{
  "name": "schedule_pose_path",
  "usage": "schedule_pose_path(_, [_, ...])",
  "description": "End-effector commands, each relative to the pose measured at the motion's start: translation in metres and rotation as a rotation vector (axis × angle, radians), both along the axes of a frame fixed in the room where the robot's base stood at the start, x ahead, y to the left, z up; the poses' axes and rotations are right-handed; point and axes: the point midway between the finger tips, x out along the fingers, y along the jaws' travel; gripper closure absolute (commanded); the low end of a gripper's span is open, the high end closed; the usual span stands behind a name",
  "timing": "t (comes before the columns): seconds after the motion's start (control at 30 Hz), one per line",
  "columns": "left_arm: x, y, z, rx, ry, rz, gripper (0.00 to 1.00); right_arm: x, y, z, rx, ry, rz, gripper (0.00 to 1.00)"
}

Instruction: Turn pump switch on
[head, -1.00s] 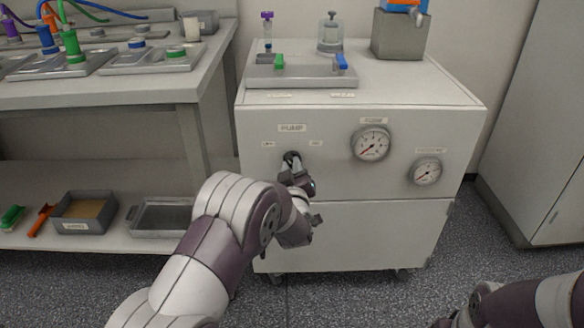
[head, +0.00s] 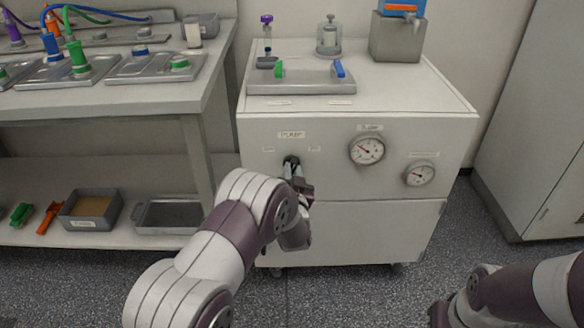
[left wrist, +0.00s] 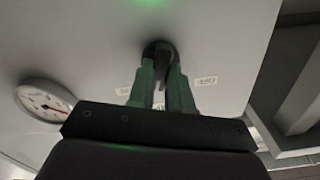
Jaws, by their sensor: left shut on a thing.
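The pump switch (head: 291,160) is a small black knob on the front of the white cabinet, under a "PUMP" label (head: 291,134). In the head view my left gripper (head: 294,170) is at the switch and partly covers it. In the left wrist view its two green fingers (left wrist: 161,70) are closed on either side of the black knob (left wrist: 161,50). Small labels sit left and right of the knob; the knob's exact angle is hard to make out. My right arm shows at the bottom right; its fingers cannot be made out.
Two round gauges, an upper (head: 367,150) and a lower (head: 419,174), are right of the switch, with needles pointing up-left. A tray (head: 300,88) lies on the cabinet top. A bench (head: 150,95) stands at left. A green glow (left wrist: 145,2) shows at the wrist view's top.

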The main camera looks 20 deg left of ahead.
Motion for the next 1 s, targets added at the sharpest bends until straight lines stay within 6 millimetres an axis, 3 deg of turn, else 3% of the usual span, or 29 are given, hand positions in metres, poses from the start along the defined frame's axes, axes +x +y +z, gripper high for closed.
schedule_pose_path(0.4, [-0.0003,-0.0006,-0.0012,0.166,0.051,-0.001,1.00,0.0000,0.0000,0.0131,0.000,0.000,0.000,0.63])
schedule_pose_path(0.93, [-0.0006,-0.0006,-0.0025,0.189,0.059,-0.001,1.00,0.0000,0.0000,0.0138,0.000,0.000,0.000,0.63])
schedule_pose_path(0.97, [-0.0006,-0.0006,-0.0025,0.189,0.059,-0.001,0.78,0.0000,0.0000,0.0138,0.000,0.000,0.000,0.63])
schedule_pose_path(1.0, [-0.0006,-0.0006,-0.0025,0.189,0.059,-0.001,0.65,0.0000,0.0000,0.0138,0.000,0.000,0.000,0.63])
